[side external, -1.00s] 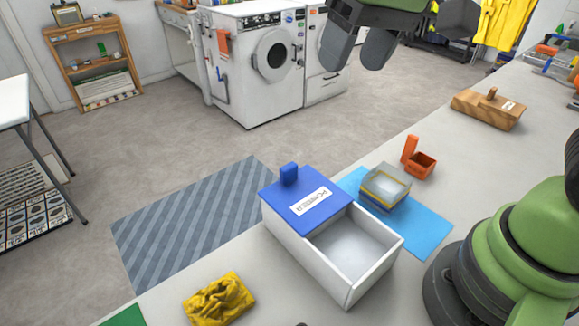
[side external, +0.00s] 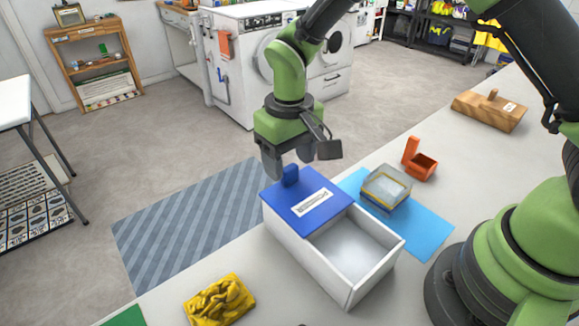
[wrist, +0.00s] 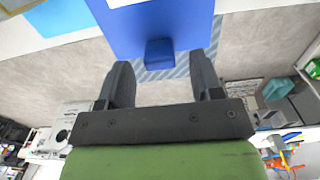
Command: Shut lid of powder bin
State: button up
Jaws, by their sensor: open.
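The powder bin (side external: 309,265) is a white box on the counter. Its blue lid (side external: 323,206) with a white label covers the far-left part, and the near-right part is open, showing pale contents. A blue block handle (side external: 290,175) stands on the lid's far-left end. My gripper (side external: 288,165) is open and points down at the handle, its fingers close around or just beyond it. In the wrist view the handle (wrist: 159,54) lies between the two open fingers (wrist: 164,75), towards their tips, on the blue lid (wrist: 150,20). Whether a finger touches it I cannot tell.
A clear box with yellow edging (side external: 386,187) sits on a blue mat (side external: 428,226) right of the bin. An orange open box (side external: 422,165) and a wooden block (side external: 489,111) lie behind it.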

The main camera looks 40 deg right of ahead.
aim_at(329, 216)
jog(key=shift+f, duration=1.2)
grip_shut()
jog(key=s, duration=1)
grip_release()
jog(key=shift+w, duration=0.1)
notch_tip(329, 216, up, 10)
